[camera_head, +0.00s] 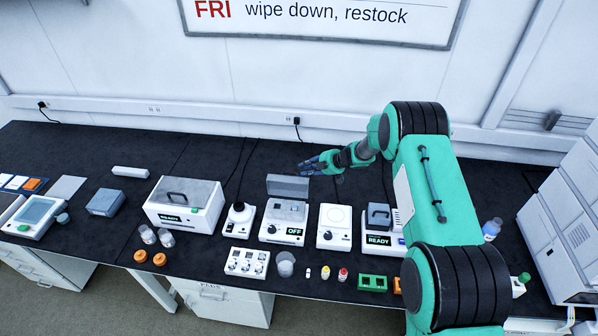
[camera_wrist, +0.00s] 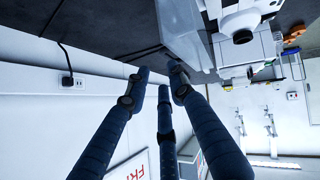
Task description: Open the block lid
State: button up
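The block heater (camera_head: 284,224) is a white unit with a dial and a display reading OFF, near the middle of the bench. Its grey lid (camera_head: 288,186) stands raised at the back edge, and the top with the block is uncovered. In the wrist view a pale grey panel (camera_wrist: 188,30), apparently the lid, is just beyond the fingertips. My gripper (camera_head: 309,166) is behind and slightly above the lid's top right corner. In the wrist view its three dark fingers (camera_wrist: 159,75) are apart with nothing between them. I cannot tell whether a finger touches the lid.
A white box unit reading READY (camera_head: 187,204) stands left, and another READY unit (camera_head: 379,222) with a grey lid stands right. A flat white plate device (camera_head: 335,227) is beside the block heater. Vials, a rack and a beaker (camera_head: 285,264) line the front. The bench behind is mostly clear.

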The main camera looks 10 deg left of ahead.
jog(key=shift+v, duration=0.9)
jog(key=shift+w+a+r, duration=0.1)
jog(key=shift+a+r, duration=0.05)
jog(key=shift+r, duration=0.05)
